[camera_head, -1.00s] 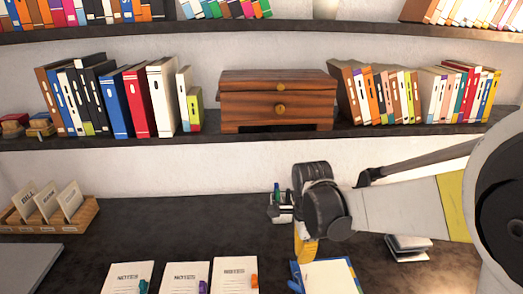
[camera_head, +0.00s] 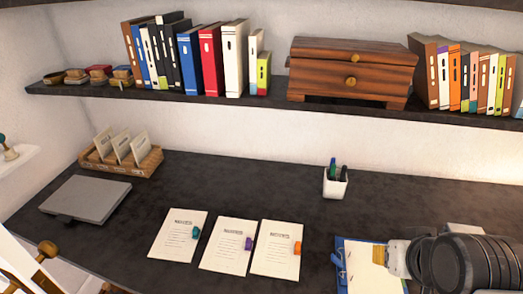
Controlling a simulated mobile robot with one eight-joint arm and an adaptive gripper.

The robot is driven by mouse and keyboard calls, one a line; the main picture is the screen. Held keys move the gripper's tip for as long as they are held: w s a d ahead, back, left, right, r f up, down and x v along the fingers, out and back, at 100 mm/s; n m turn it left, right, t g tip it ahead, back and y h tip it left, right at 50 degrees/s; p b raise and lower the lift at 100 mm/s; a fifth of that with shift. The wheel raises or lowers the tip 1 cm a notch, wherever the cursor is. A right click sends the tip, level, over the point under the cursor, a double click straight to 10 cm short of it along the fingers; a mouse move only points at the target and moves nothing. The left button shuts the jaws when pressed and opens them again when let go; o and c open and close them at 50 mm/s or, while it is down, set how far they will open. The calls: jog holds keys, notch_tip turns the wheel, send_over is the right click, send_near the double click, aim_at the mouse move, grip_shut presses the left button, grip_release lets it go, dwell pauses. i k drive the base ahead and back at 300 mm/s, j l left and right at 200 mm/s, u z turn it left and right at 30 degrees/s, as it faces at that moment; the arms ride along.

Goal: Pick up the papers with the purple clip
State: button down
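Three sheets of paper lie side by side on the dark desk in the head view. The middle papers (camera_head: 225,249) have a purple clip (camera_head: 248,243) on their right edge. The left papers (camera_head: 174,236) carry a teal clip (camera_head: 196,232). The right papers (camera_head: 273,252) carry an orange clip (camera_head: 298,248). My gripper (camera_head: 398,258) is at the lower right, over a blue clipboard and to the right of all three papers. It is seen side-on and partly hidden by my arm, so its opening cannot be made out.
A blue clipboard (camera_head: 341,279) lies under my arm. A white pen cup (camera_head: 336,186) stands behind it. A grey closed laptop-like slab (camera_head: 86,199) and a wooden card tray (camera_head: 147,165) are at the left. A shelf (camera_head: 210,101) with books and a wooden box overhangs the desk's back.

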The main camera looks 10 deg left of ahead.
aim_at(228, 250)
jog(key=u, duration=1.2)
jog(key=z, duration=2.3)
jog(key=u, duration=2.3)
jog(key=i+j+z, duration=0.35)
jog(key=j+z, duration=0.15)
jog(key=j, duration=0.25)
jog(key=i+j+z, duration=0.15)
jog(key=j+z, duration=0.15)
jog(key=j, duration=0.15)
jog(key=i+j+z, duration=0.1)
jog(key=j+z, duration=0.15)
jog(key=j, duration=0.2)
jog(key=j+z, duration=0.25)
jog(key=j, duration=0.2)
